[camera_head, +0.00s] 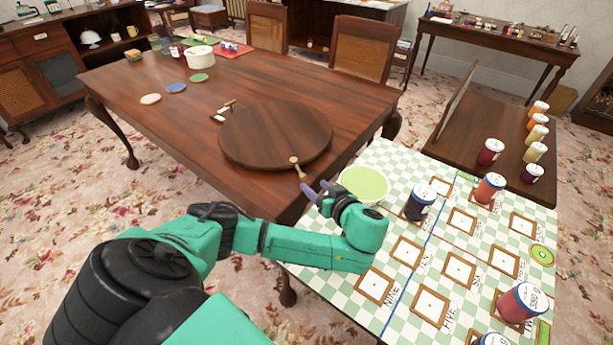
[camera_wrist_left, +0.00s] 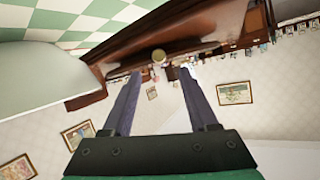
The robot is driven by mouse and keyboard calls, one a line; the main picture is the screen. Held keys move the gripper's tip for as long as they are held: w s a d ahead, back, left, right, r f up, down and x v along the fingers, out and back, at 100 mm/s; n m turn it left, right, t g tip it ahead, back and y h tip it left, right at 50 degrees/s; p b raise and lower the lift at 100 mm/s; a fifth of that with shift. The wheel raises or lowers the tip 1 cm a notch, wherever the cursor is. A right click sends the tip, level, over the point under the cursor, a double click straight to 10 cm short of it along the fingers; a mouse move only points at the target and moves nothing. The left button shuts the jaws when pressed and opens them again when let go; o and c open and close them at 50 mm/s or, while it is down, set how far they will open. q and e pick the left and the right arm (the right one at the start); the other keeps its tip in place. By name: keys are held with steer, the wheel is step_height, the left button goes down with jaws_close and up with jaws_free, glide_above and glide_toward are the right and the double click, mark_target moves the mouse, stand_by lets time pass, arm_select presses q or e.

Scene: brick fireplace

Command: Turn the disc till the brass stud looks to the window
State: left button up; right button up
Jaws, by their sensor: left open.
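The disc (camera_head: 270,130) is a round dark wooden board lying flat on the brown table. The brass stud (camera_head: 294,161) is at the disc's near rim, with a pale shank reaching toward my gripper. My left gripper (camera_head: 316,189) is just in front of the table's near edge, close to the stud, with its purple fingers apart and nothing between them. In the wrist view, the stud (camera_wrist_left: 158,55) is a round yellowish end, centred beyond the open fingertips (camera_wrist_left: 160,74) and apart from them. I cannot make out a window. My right gripper is out of view.
A small brass-coloured piece (camera_head: 228,104) and a white tag (camera_head: 218,118) lie at the disc's left. A green-topped round tub (camera_head: 364,184) stands right of my gripper on the checked table (camera_head: 395,160), which holds jars and frames. Coloured coasters (camera_head: 176,88) lie farther left.

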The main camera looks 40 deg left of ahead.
mark_target(304, 178)
arm_select(q)
steer(key=b+x, duration=0.1)
steer(key=x, duration=0.1)
steer(key=b+x, duration=0.1)
steer(key=x, duration=0.1)
steer(key=shift+w+a+f, duration=0.1)
steer(key=shift+w+f, duration=0.1)
steer(key=shift+f, duration=0.3)
steer(key=shift+w+a+r+p, duration=0.1)
steer(key=shift+a+p, duration=0.1)
steer(key=shift+a, duration=0.15)
steer(key=shift+w+a+p, duration=0.1)
steer(key=shift+a+p, duration=0.05)
steer(key=shift+a, duration=0.15)
steer(key=shift+w+a+f, duration=0.2)
steer(key=shift+a+f, duration=0.05)
steer(key=shift+a, duration=0.25)
steer(key=c, duration=0.8)
jaws_close()
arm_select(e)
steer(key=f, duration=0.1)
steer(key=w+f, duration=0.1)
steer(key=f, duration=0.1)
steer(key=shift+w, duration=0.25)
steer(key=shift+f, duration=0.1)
